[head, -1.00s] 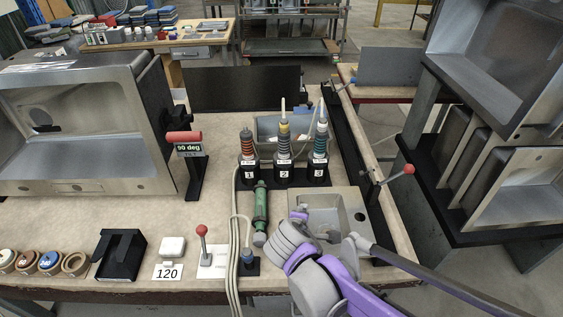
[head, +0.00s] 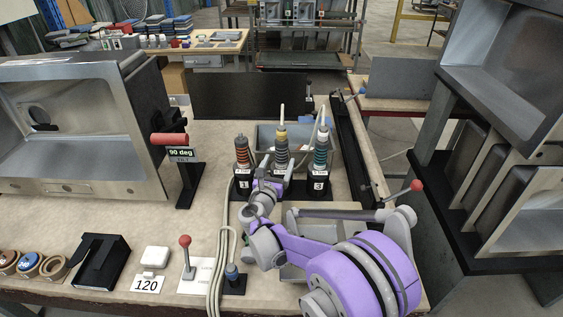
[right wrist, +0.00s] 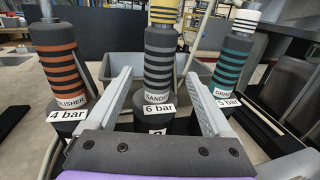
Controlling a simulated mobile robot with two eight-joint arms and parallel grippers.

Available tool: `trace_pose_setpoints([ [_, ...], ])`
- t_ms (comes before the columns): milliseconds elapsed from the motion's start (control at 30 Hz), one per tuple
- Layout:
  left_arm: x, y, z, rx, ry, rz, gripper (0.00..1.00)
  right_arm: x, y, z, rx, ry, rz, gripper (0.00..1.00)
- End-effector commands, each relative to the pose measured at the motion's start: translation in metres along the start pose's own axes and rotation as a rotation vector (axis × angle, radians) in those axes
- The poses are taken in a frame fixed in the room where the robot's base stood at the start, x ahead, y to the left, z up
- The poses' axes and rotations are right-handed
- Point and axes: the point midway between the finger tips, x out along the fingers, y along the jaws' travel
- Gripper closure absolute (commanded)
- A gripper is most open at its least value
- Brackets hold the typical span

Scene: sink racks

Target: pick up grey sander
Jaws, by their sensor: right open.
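The grey sander (head: 281,153) stands upright in the middle stand of three, with grey bands and a yellow top. In the right wrist view the sander (right wrist: 158,60) fills the centre, above labels reading SANDER and 6 bar. My right gripper (right wrist: 158,76) is open, with one finger on each side of the sander in the picture; I see no clear contact. In the head view my right gripper (head: 268,186) is just in front of the middle stand and hides its lower part. My left gripper is not in view.
The orange-banded polisher (right wrist: 58,60) stands close on the left and the teal-banded tool (right wrist: 233,68) close on the right. A grey bin (head: 265,136) is behind them. A red-knobbed lever (head: 186,258) and hoses (head: 222,262) are in front.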

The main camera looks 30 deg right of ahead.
Motion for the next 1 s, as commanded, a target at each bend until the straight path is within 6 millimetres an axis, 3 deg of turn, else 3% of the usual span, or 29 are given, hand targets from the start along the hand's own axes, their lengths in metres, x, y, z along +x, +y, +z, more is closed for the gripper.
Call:
trace_pose_setpoints([
  [167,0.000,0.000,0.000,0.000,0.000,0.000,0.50,0.014,0.000,-0.001,0.001,0.000,-0.001,0.15],
  [433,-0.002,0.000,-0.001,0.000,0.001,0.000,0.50,0.052,0.002,-0.002,0.002,0.000,-0.001,0.15],
  [700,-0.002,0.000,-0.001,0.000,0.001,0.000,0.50,0.057,0.002,-0.002,0.002,0.001,0.000,0.15],
  [1000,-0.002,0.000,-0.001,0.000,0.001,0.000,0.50,0.057,0.003,-0.002,0.002,0.001,0.000,0.69],
])
